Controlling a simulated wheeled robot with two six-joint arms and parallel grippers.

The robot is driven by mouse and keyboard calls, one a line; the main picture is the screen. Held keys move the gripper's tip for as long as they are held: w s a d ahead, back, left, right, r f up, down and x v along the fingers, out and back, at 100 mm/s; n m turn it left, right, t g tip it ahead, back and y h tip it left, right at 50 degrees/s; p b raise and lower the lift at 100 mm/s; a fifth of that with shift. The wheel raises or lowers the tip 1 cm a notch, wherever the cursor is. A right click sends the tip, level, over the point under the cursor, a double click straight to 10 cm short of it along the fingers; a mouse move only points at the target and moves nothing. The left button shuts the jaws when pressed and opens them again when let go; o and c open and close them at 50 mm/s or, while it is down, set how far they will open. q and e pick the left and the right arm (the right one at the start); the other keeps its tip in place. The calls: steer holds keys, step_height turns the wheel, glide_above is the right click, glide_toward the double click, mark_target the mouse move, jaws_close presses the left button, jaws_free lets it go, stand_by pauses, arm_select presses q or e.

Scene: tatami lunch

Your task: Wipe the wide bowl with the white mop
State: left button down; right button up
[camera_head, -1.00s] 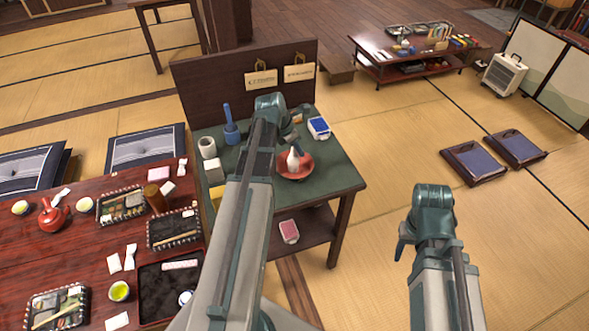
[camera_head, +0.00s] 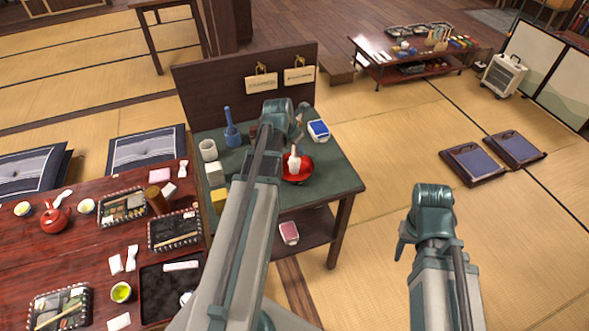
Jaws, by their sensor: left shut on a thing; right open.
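The wide bowl (camera_head: 304,173) is red and shallow and sits on the green top of the side table. The white mop (camera_head: 294,163) stands roughly upright, its white head over or in the bowl; I cannot tell whether it touches the inside. My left gripper (camera_head: 298,128) is above the bowl, shut on the mop, with the grip partly hidden by my own wrist. My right gripper (camera_head: 402,240) is open and empty, well to the right of the table, over the tatami.
The green side table (camera_head: 335,178) also holds a blue-and-white box (camera_head: 318,130), a blue-handled tool (camera_head: 231,128), a pale cup (camera_head: 208,150) and a yellow block (camera_head: 219,199). A dark panel (camera_head: 220,95) stands behind. A red dining table (camera_head: 80,250) is at left. Tatami at right is mostly clear.

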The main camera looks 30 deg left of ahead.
step_height(320, 180, up, 9)
steer(key=p, duration=0.8)
steer(key=shift+f, duration=0.15)
